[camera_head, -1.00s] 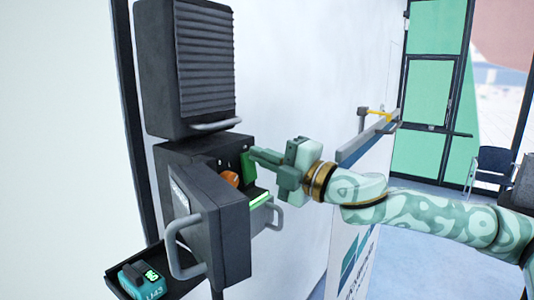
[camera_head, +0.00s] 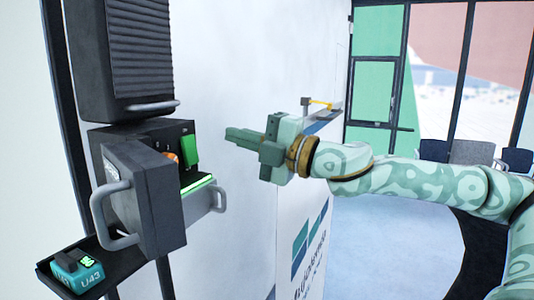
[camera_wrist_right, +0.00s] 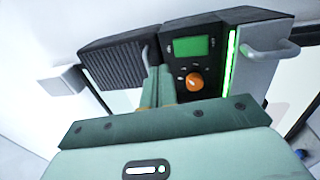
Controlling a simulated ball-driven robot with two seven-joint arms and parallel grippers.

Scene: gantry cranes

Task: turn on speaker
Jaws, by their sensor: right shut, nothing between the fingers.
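The speaker is a dark wall-mounted unit with a ribbed upper box (camera_head: 122,55) and an opened lower box (camera_head: 150,195). Inside the lower box are a green screen (camera_head: 190,151), an orange knob (camera_head: 171,157) and a lit green strip (camera_head: 198,186). In the right wrist view the screen (camera_wrist_right: 190,47) and knob (camera_wrist_right: 194,82) show clearly. My right gripper (camera_head: 228,134) is shut and empty. It points left at the unit, apart from it, to the right of the screen. My left gripper is not in view.
A teal battery-like block (camera_head: 77,270) marked U43 sits on a small dark tray (camera_head: 125,268) below the unit. A grey handle (camera_head: 112,215) sticks out from the lower box. A white signed panel (camera_head: 300,240) stands behind my right arm. Chairs (camera_head: 472,152) stand far right.

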